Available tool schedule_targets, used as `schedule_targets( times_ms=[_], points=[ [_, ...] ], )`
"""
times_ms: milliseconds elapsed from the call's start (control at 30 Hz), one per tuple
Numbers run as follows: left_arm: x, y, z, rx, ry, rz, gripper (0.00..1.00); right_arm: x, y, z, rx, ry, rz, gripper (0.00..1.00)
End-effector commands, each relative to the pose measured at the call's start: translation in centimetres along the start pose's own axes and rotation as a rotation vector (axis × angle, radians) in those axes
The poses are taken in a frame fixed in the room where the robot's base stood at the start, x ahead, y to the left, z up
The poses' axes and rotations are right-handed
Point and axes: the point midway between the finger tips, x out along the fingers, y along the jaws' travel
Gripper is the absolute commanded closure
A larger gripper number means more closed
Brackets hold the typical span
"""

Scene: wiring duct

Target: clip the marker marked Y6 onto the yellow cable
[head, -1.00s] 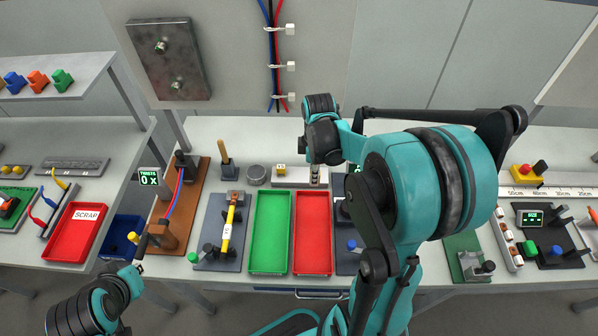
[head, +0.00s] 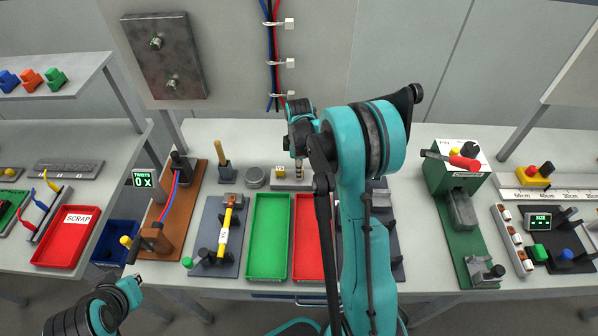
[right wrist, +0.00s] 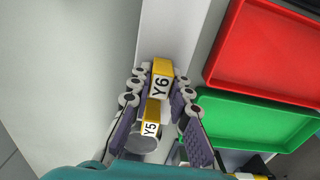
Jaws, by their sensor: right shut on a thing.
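The yellow marker Y6 (right wrist: 161,78) is between the fingertips of my right gripper (right wrist: 158,92), which is shut on it. In the head view my right gripper (head: 298,168) points down over the marker holder (head: 290,184), behind the trays.
A green tray (head: 266,272) and a red tray (head: 308,275) stand in front of the holder, the red one partly behind my right arm. The tin (head: 256,177) and a wooden-handled tool (head: 226,173) stand behind the cable fixture. A green press (head: 463,240) is at right.

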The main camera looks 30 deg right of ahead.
Motion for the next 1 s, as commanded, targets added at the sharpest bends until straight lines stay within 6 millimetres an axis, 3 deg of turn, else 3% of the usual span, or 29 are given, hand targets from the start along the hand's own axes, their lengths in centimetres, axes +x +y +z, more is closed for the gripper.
schedule_targets(
  times_ms=[367, 400, 467, 833, 1000],
  points=[
    [0.4, 0.0, 0.3, 0.000, 0.000, 0.000, 1.00, 0.5, 0.0, 0.0, 0.000, 0.000, 0.000, 0.93],
    [0.3, 0.0, 0.2, 0.000, 0.000, 0.000, 1.00, 0.4, 0.0, 0.0, 0.000, 0.000, 0.000, 0.74],
    [0.3, 0.0, 0.2, 0.000, 0.000, 0.000, 1.00, 0.4, 0.0, 0.0, 0.000, 0.000, 0.000, 0.61],
    [-0.1, 0.0, -0.1, 0.000, 0.000, 0.000, 1.00, 0.1, 0.0, 0.0, 0.000, 0.000, 0.000, 0.61],
    [-0.9, 0.0, -0.7, 0.000, 0.000, 0.000, 1.00, -2.7, -0.1, 0.1, 0.000, 0.000, 0.000, 0.61]
  ],
)
